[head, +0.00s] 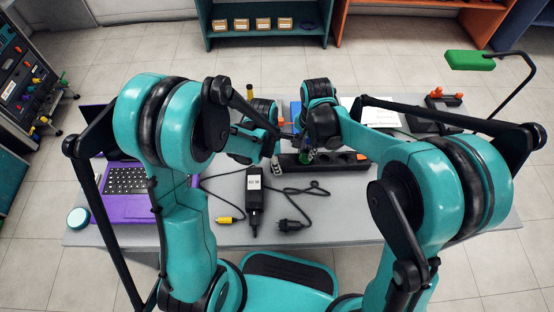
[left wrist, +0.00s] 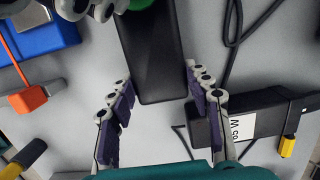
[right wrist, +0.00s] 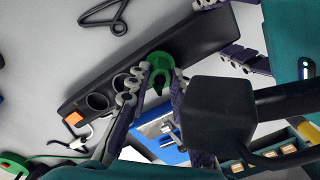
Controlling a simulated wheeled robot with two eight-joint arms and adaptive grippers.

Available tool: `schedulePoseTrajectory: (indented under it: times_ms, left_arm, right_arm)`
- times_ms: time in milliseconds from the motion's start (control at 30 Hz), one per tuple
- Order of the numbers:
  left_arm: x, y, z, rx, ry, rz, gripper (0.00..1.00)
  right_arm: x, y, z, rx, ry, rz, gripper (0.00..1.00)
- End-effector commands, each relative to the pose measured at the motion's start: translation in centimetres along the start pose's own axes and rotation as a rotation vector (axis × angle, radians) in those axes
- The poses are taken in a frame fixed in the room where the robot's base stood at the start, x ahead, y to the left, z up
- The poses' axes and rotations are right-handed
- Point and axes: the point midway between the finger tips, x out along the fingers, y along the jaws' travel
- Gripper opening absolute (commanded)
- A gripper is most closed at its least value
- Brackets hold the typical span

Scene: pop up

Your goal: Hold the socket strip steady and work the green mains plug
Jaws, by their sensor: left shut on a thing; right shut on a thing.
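The black socket strip (head: 340,161) lies on the grey table, and its round sockets (right wrist: 98,101) show in the right wrist view. My left gripper (head: 277,158) is shut on one end of the strip; its fingers stand on both sides of that end (left wrist: 158,60) in the left wrist view. My right gripper (right wrist: 154,88) is shut on the green plug (right wrist: 160,64), over the strip in line with the sockets. The plug shows only as a small green patch (head: 307,155) in the head view. I cannot tell how deep it sits.
A black power adapter (head: 255,195) with a white label, its cables and a black plug (head: 291,225) lie in front of the strip. A purple laptop (head: 130,185) is at left. A green-headed lamp (head: 470,60) stands at right.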

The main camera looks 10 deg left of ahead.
Motion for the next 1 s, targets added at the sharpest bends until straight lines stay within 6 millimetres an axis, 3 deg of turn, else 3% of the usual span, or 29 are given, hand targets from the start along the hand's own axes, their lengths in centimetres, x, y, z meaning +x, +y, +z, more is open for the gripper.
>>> schedulePoseTrajectory:
  times_ms: [167,700,1000]
  left_arm:
    - [0.0,0.0,0.0,0.000,0.000,0.000,0.03]
    - [0.0,0.0,0.0,0.000,0.001,0.000,0.03]
    - [0.0,0.0,0.0,0.000,0.000,0.000,0.03]
  right_arm:
    - [-0.4,0.0,0.0,0.000,0.000,0.000,0.00]
    - [-4.7,0.0,0.0,0.000,0.000,0.000,0.00]
    - [-5.1,0.0,0.0,0.000,0.000,0.000,0.00]
